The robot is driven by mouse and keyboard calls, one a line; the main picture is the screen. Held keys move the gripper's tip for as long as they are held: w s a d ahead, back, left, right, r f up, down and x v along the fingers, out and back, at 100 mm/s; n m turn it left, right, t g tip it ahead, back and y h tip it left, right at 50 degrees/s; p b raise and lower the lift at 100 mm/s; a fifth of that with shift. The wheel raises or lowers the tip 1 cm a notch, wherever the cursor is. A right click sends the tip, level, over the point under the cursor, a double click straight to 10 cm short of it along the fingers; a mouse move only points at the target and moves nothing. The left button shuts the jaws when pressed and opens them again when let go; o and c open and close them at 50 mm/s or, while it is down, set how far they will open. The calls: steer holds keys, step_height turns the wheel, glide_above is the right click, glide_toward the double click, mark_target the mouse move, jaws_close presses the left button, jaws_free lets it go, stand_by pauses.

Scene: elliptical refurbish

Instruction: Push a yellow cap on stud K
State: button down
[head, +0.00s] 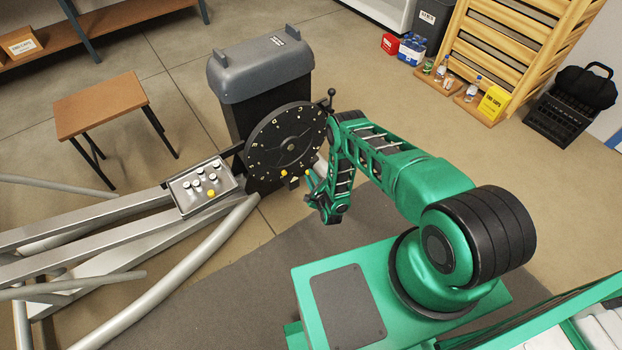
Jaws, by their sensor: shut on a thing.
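A round black disc (285,138) with several small pale studs around its rim stands upright on the elliptical machine. The stud letters are too small to read, so I cannot tell which is stud K. My gripper (309,176) is at the disc's lower right edge, shut on a small yellow cap (308,172). I cannot tell whether this cap touches a stud. Another yellow cap (284,173) shows at the disc's lower edge. A grey tray (186,207) on the machine's frame holds several white caps (198,178) and one yellow cap (211,193).
A small wooden table (101,105) is at the left. Silver frame tubes (175,270) run across the lower left. Wooden slats, bottles and a black crate (562,118) are at the upper right. The floor between is clear.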

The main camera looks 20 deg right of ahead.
mark_target(301, 163)
steer(key=shift+w+a, duration=0.2)
steer(key=shift+w, duration=0.55)
steer(key=shift+w+a, duration=0.2)
steer(key=shift+w, duration=0.6)
steer(key=shift+w+a, duration=0.2)
steer(key=shift+w, duration=0.55)
steer(key=shift+a+r, duration=0.15)
steer(key=shift+w+a, duration=0.1)
steer(key=shift+w, duration=0.45)
stand_by(0.6)
steer(key=c, duration=1.6)
jaws_free()
steer(key=shift+s, duration=0.1)
steer(key=v, duration=1)
steer(key=shift+s, duration=0.3)
